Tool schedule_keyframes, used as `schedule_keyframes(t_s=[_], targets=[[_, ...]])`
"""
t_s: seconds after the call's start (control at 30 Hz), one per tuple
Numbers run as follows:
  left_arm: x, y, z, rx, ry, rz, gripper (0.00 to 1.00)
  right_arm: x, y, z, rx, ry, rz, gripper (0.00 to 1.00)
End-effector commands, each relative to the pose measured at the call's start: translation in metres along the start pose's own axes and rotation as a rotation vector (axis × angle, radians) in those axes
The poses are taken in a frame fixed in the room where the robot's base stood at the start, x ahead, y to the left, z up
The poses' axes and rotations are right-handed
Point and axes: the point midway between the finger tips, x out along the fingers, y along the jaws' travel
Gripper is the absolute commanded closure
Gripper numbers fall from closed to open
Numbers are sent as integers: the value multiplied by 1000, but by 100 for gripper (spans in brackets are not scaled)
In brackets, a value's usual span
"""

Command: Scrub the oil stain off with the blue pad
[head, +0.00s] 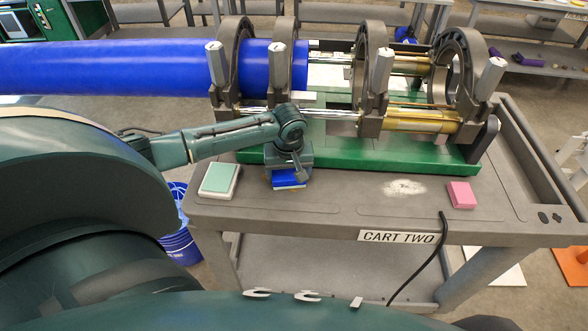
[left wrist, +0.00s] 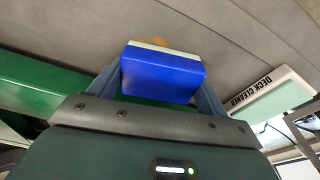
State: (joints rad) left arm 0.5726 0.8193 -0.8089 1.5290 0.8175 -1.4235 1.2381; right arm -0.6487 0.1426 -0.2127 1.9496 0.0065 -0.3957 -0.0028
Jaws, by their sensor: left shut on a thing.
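My left gripper (head: 289,177) is shut on the blue pad (head: 288,180), low over the cart's front part. In the left wrist view the blue pad (left wrist: 163,74), with a pale layer on its far side, sits between the two fingers of my left gripper (left wrist: 163,82). A small orange-brown patch (left wrist: 160,42) shows on the grey surface just past the pad; the pad may hide more of it. I cannot tell whether the pad touches the surface. A whitish smudge (head: 404,187) lies on the cart top further right. My right gripper is not in view.
A white tray with a mint-green face (head: 220,180), labelled deck cleaner, lies left of the pad. A pink block (head: 461,195) lies at right on the grey cart (head: 330,210). The green-based fusion machine (head: 400,152), holding a blue pipe (head: 150,66), stands behind.

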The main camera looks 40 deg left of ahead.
Motion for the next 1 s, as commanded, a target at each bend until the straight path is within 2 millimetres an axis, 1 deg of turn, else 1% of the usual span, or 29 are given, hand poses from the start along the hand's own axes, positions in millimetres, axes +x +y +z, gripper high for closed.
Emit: schedule_keyframes(t_s=[0.4, 0.67, 1.0], targets=[[4, -34, -6, -1, -1, -2, 49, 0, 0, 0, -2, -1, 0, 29], [5, -43, -7, 0, -1, -4, 49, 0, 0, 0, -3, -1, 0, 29], [5, -72, -12, 0, -1, -5, 49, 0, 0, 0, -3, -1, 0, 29]])
